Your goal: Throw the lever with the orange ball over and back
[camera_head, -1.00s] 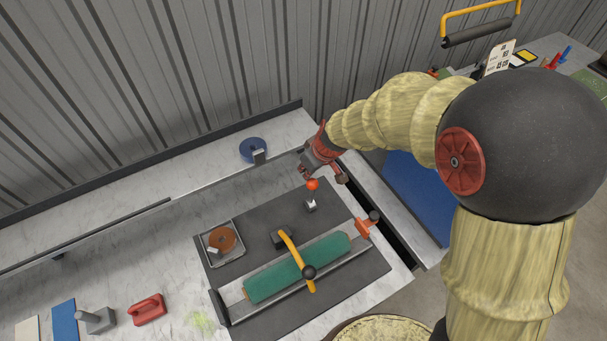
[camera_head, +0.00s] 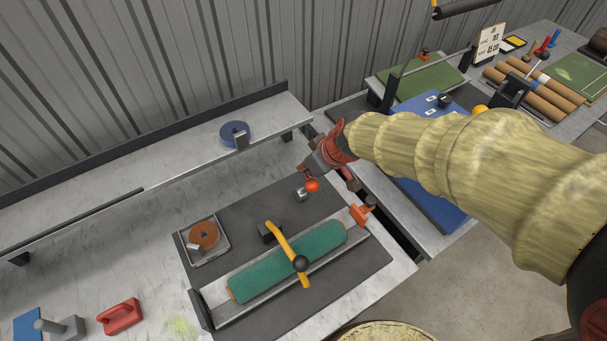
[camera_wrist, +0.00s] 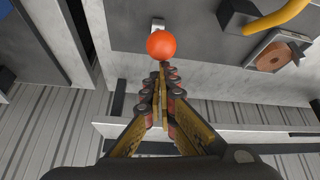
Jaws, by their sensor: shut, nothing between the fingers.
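The lever's orange ball (camera_head: 312,185) stands over the dark mat, beside its small pale bracket (camera_head: 300,195). In the wrist view the orange ball (camera_wrist: 161,44) is just beyond my fingertips, with the pale bracket (camera_wrist: 158,24) behind it. My gripper (camera_head: 308,172) is at the ball in the head view; the fingers look close to it or touching, I cannot tell which. In the wrist view my gripper (camera_wrist: 162,70) has its fingers together with nothing between them. The lever's rod is mostly hidden by the ball.
A green roll (camera_head: 288,262) lies in a tray on the mat under a yellow curved handle (camera_head: 284,243) with a dark knob. A dish with a brown tape reel (camera_head: 204,236) is left of it. A blue reel (camera_head: 235,133) sits on the back shelf. An orange clamp (camera_head: 361,214) is at right.

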